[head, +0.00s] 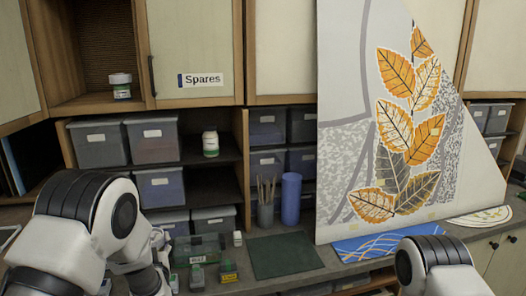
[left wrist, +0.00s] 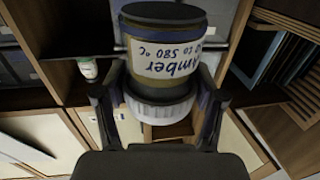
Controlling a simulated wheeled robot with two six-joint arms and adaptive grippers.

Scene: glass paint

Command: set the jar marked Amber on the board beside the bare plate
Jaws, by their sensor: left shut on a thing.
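My left gripper (left wrist: 162,104) is shut on the Amber jar (left wrist: 165,62), an amber-brown jar with a white lid and a label reading "Amber" and "580 °C". The fingers hold it near the lid. The jar appears upside down in the left wrist view, as does the cupboard around it. In the head view I cannot make out the held jar behind my left arm. A dark green flat board (head: 285,255) lies on the worktop. I cannot tell which piece is the bare plate. My right gripper is not in view; only its arm shows at lower right.
A tall glass panel (head: 345,90) with orange leaves stands behind the worktop. A blue patterned piece (head: 385,243) lies before it. Small jars (head: 197,278) and a green clear box (head: 196,248) stand left of the board. A brush pot (head: 266,210) and blue cylinder (head: 291,199) stand behind it.

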